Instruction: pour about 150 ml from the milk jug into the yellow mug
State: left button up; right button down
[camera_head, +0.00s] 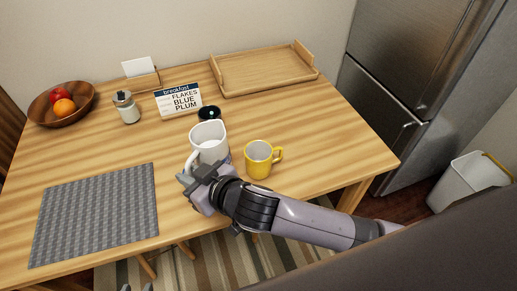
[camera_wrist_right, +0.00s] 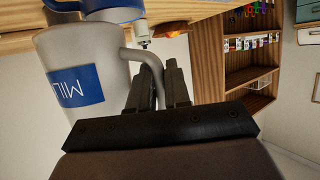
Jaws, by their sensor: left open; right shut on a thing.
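The white milk jug (camera_head: 209,142) is over the front part of the wooden table, its open top facing up. In the right wrist view the jug (camera_wrist_right: 85,55) shows a blue label with white letters. My right gripper (camera_head: 192,180) is shut on the jug's handle (camera_wrist_right: 146,66). I cannot tell whether the jug's base touches the table. The yellow mug (camera_head: 258,160) stands upright just right of the jug, its handle to the right. The mug's inside looks pale.
A black round item (camera_head: 209,112) lies behind the jug, near a breakfast card (camera_head: 178,101). A glass jar (camera_head: 126,107), a fruit bowl (camera_head: 45,108) and a wooden tray (camera_head: 260,88) are further back. A grey placemat (camera_head: 95,212) lies left. The table right of the mug is clear.

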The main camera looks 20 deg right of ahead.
aim_at(220, 143)
jog(key=shift+r, duration=0.2)
jog(key=shift+w+d+r+m+y, duration=0.2)
jog(key=shift+d+r+m+y, duration=0.45)
jog(key=shift+r, duration=0.2)
jog(key=shift+w+d+r+m+y, duration=0.15)
jog(key=shift+d+r+m+y, duration=0.45)
jog(key=shift+r, duration=0.2)
jog(key=shift+w+d+r+m+t+y, duration=0.25)
jog(key=shift+d+r+m+y, duration=0.15)
jog(key=shift+d+m, duration=0.25)
jog(key=shift+w+d+r+m+t+y, duration=0.1)
jog(key=shift+d+r+m+t+y, duration=0.2)
jog(key=shift+d+m, duration=0.3)
jog(key=shift+w+d+r+m+t+y, duration=0.15)
jog(key=shift+d+m+y, duration=0.2)
jog(key=shift+m, duration=0.25)
jog(key=shift+w+d+r+m+t+y, duration=0.15)
jog(key=shift+d+m+y, duration=0.2)
jog(key=shift+m, duration=0.25)
jog(key=shift+s+d, duration=0.1)
jog(key=shift+d, duration=0.05)
jog(key=shift+m, duration=0.3)
jog(key=shift+d+f+m+t+y+b, duration=0.1)
jog(key=shift+d+m+t+y+b, duration=0.35)
jog(key=shift+b, duration=0.7)
jog(key=shift+a, duration=0.1)
jog(key=shift+s+b, duration=0.3)
